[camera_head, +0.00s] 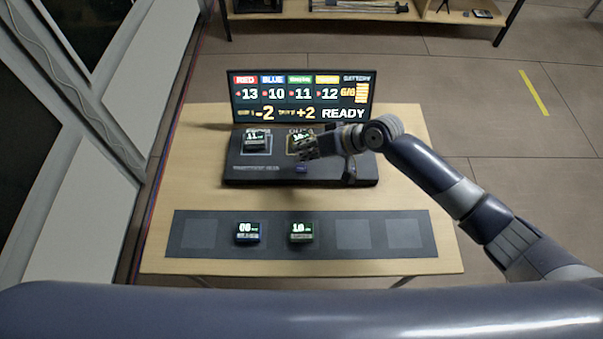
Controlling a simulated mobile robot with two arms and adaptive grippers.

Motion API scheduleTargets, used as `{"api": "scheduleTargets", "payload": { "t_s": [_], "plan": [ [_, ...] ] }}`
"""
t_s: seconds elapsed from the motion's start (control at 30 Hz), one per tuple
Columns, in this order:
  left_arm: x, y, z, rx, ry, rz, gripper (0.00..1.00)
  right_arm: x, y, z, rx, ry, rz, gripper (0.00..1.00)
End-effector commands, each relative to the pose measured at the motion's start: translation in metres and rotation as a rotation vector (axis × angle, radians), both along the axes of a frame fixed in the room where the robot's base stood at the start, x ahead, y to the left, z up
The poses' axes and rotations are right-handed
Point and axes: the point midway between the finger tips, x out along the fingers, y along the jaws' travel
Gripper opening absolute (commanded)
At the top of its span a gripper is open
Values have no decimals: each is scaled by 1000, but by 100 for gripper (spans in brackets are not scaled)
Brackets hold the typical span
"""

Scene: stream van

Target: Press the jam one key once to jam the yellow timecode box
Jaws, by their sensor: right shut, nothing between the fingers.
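A dark console (236,174) stands on the wooden table, with two framed slots on top. One small timecode box (256,141) sits in the left slot, its screen starting with 11. Another box (298,136) sits in the right slot, partly hidden by my right gripper (303,157); its colour is hard to tell. My right gripper is shut and empty, over the console's right slot area. A small bluish-purple key (301,169) shows just below the fingers; I cannot tell whether they touch it or read its label. My left gripper is out of view.
A display (302,97) behind the console shows coloured columns and READY. A dark mat (205,252) in front holds a blue-edged box (247,232) and another box (301,232); its outer squares are empty. A shelf (340,14) stands behind. My own arm crosses the bottom.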

Motion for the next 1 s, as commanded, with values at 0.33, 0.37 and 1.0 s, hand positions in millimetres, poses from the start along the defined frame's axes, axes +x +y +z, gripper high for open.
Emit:
{"api": "scheduleTargets", "payload": {
  "t_s": [0.33, 0.37, 1.0],
  "plan": [
    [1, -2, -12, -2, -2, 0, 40, 0, 0, -18, 1, 0, 1, 0],
    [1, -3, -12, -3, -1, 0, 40, 0, 0, -18, 1, 0, 1, 0],
    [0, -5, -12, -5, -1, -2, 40, 0, 0, -18, 1, 0, 1, 0]
  ]
}}
